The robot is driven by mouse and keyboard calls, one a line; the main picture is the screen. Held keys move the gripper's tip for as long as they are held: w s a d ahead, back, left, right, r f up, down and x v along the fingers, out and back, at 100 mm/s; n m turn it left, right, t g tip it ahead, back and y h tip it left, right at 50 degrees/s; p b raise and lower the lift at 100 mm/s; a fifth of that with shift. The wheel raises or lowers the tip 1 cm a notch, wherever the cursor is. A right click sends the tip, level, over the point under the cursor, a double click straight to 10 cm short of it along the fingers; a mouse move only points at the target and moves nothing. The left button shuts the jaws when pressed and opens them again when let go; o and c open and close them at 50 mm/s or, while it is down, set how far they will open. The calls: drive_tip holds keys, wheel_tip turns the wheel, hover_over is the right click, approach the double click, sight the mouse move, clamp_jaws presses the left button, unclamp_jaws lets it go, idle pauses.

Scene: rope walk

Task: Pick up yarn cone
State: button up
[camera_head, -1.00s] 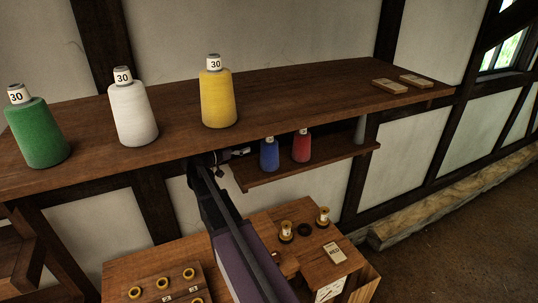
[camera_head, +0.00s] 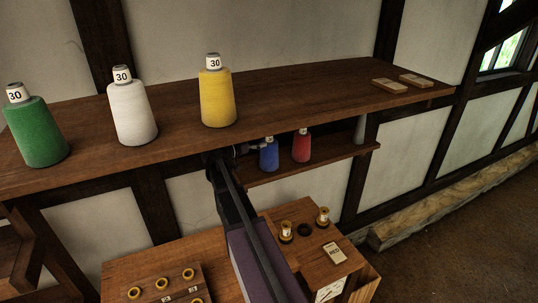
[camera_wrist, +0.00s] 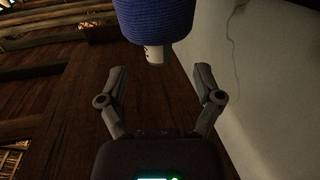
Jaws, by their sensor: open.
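A blue yarn cone (camera_head: 269,155) stands on the small lower shelf in the head view, left of a red yarn cone (camera_head: 301,147). In the wrist view the blue cone (camera_wrist: 152,22) shows large at the top, with its pale tip (camera_wrist: 154,54) toward the fingers. My gripper (camera_wrist: 157,72) is open and empty, its two fingers apart on either side of the line to the cone's tip. In the head view my gripper is partly hidden under the upper shelf, just left of the blue cone. Green (camera_head: 39,131), white (camera_head: 132,112) and yellow (camera_head: 218,97) cones stand on the upper shelf.
The upper shelf (camera_head: 300,88) overhangs the lower shelf (camera_head: 315,165). A grey cone (camera_head: 360,130) stands at the lower shelf's right end. Two wooden blocks (camera_head: 389,86) lie on the upper shelf's right. Below, a bench (camera_head: 300,213) holds small spools. A pale wall is behind.

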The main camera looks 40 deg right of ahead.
sight(269, 138)
drive_tip(key=shift+s+d+f, duration=0.1)
drive_tip(key=shift+d+f, duration=0.05)
drive_tip(key=shift+d, duration=1.15)
drive_tip(key=shift+s+d+f, duration=0.1)
drive_tip(key=shift+d+f, duration=0.05)
drive_tip(key=shift+d, duration=1.1)
drive_tip(key=shift+c, duration=0.2)
clamp_jaws()
